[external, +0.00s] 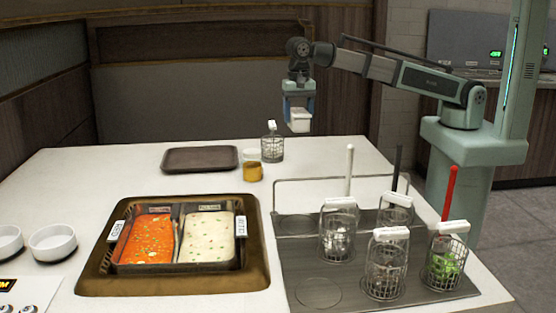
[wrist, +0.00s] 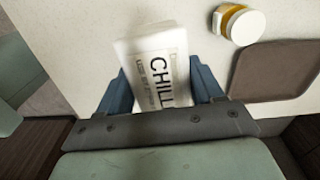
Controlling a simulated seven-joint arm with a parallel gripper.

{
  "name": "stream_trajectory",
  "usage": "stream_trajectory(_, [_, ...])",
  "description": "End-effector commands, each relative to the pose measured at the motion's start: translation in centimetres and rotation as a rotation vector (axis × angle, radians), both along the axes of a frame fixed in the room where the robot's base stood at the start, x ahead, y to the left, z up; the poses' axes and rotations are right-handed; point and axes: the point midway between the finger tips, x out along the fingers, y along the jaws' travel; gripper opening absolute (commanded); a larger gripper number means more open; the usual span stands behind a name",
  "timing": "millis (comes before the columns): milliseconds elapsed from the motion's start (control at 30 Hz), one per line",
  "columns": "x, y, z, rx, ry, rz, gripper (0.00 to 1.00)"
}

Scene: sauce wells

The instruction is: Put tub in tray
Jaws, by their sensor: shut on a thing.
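A white tub (external: 299,121) hangs in the air in my gripper (external: 298,108), above the back of the white table. In the wrist view the tub (wrist: 150,50) shows dark lettering that begins "CHILL", and it sits between the two blue fingers of the gripper (wrist: 160,88). The gripper is shut on it. The flat brown tray (external: 178,168) lies empty on the table, to the left of and below the tub in the external view. Part of the tray (wrist: 275,72) shows at the right of the wrist view, apart from the tub.
A sauce well (external: 262,240) with red and white food is in front. A rack (external: 320,293) with several wire baskets and upright handles fills the front right. White bowls (external: 52,241) stand at left.

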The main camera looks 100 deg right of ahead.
Motion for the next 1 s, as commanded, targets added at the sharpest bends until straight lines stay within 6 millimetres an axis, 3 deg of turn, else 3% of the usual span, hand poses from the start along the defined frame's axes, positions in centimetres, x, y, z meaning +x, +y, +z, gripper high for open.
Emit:
stream_trajectory(33, [2.2, -0.4, 0.2, 0.000, 0.000, -0.007, 0.24])
stream_trajectory(267, [11.0, -3.0, 0.6, 0.000, 0.000, -0.030, 0.24])
stream_trajectory(600, [24.5, -9.3, 0.4, 0.000, 0.000, -0.067, 0.24])
stream_trajectory(800, [29.9, -12.8, 0.0, 0.000, 0.000, -0.083, 0.24])
stream_trajectory(1000, [33.2, -15.1, -0.3, 0.000, 0.000, -0.093, 0.24])
